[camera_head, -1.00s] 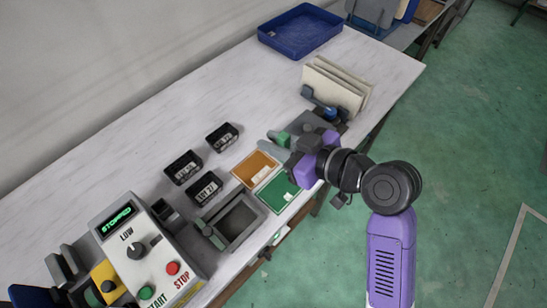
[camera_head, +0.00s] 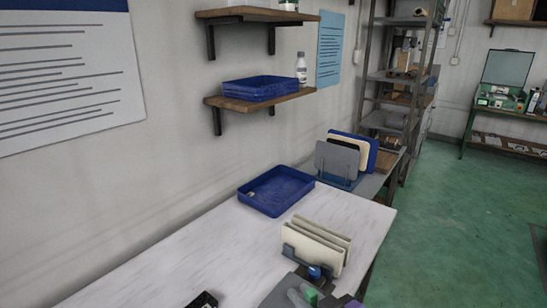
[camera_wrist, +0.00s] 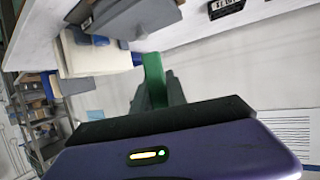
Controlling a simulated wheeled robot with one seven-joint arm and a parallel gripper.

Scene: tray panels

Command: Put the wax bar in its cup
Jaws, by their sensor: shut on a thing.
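A green bar, which looks like the wax bar, is between the grey fingers of my gripper (camera_wrist: 156,84) in the wrist view. The bar (camera_wrist: 154,78) sticks out past the fingers. One black labelled cup (camera_head: 203,300) is cut off at the bottom of the head view. A black labelled cup (camera_wrist: 226,8) also shows at the top of the wrist view. I cannot read its label for sure. The other cups are out of the head view.
Cream panels stand in a dark rack (camera_head: 302,262) close beyond my gripper. An empty-looking blue tray (camera_head: 246,198) lies at the far end of the white table (camera_head: 180,262). The table between cup and tray is clear. Shelves (camera_head: 262,99) hang on the wall.

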